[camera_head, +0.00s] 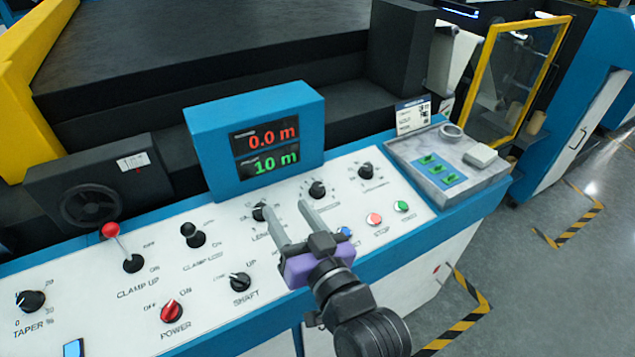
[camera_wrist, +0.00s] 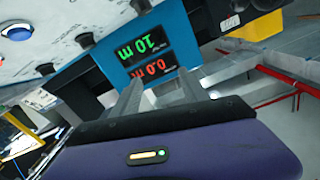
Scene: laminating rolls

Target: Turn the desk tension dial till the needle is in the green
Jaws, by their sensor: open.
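The sloped white control desk (camera_head: 215,277) carries several black knobs. One knob (camera_head: 260,212), with a label that looks like "LENGTH", is beside my left fingertip. Two more knobs stand to the right, one in the middle (camera_head: 317,189) and one farther right (camera_head: 366,170); their labels are too small to read. I cannot tell which is the tension dial, and no needle or green band is readable. My gripper (camera_head: 287,207) is open and empty over the desk, its fingers pointing toward the display. In the wrist view the open fingers (camera_wrist: 160,78) have nothing between them.
A blue display box (camera_head: 205,150) reads "0.0 m" and "10 m". At left are the taper knob (camera_head: 30,301), red-topped clamp lever (camera_head: 112,231), power knob (camera_head: 171,311) and shaft knob (camera_head: 240,282). Stop (camera_head: 374,219) and green (camera_head: 401,206) buttons and a grey tray (camera_head: 405,150) are right.

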